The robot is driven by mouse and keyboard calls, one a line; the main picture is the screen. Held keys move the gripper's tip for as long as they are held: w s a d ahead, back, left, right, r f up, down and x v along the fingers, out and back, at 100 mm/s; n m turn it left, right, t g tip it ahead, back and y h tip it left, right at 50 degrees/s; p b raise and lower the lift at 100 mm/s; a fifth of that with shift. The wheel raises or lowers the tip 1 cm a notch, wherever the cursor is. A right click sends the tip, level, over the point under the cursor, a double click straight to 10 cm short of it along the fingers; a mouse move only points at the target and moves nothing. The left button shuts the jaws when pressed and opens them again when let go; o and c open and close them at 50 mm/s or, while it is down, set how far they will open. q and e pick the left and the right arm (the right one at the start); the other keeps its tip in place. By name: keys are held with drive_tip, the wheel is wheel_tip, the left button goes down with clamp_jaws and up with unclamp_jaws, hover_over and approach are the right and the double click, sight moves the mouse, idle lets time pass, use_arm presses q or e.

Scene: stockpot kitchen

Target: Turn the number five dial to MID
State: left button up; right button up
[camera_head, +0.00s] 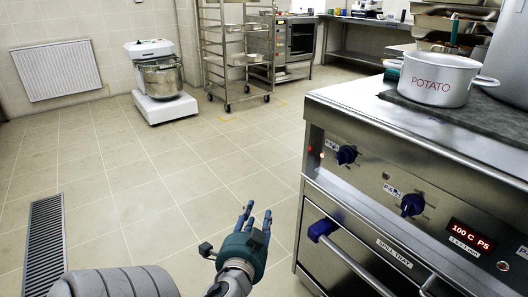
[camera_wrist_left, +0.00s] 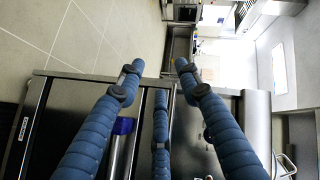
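Two blue dials sit on the steel stove front in the head view: a farther dial (camera_head: 346,155) and a nearer dial (camera_head: 412,204). Each has a small label to its upper left, too small to read surely. A red display (camera_head: 470,234) right of the nearer dial reads "100 C P5". My left gripper (camera_head: 240,228) is open and empty, over the floor left of the stove and apart from both dials. In the left wrist view, the spread fingers of my left gripper (camera_wrist_left: 158,75) hold nothing; no dial is clearly visible there. My right gripper is out of view.
A blue-ended oven handle (camera_head: 322,229) sticks out below the dials. A pot marked POTATO (camera_head: 438,78) stands on the stove top. A mixer (camera_head: 158,75) and a wheeled rack (camera_head: 236,50) stand farther back. The tiled floor (camera_head: 150,190) left of the stove is clear.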

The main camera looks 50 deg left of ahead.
use_arm(q)
drive_tip(key=s+d+f+n+g+h, duration=0.1)
drive_tip(key=s+d+f+g+h, duration=0.1)
drive_tip(key=d+f, duration=0.2)
drive_tip(key=s+d+f+g+h, duration=0.1)
drive_tip(key=d+f, duration=0.3)
drive_tip(key=f, duration=0.4)
drive_tip(key=shift+s+f+n+g+h+p, duration=0.35)
drive_tip(key=shift+f+n+g+h+p, duration=0.1)
drive_tip(key=shift+g+h, duration=0.2)
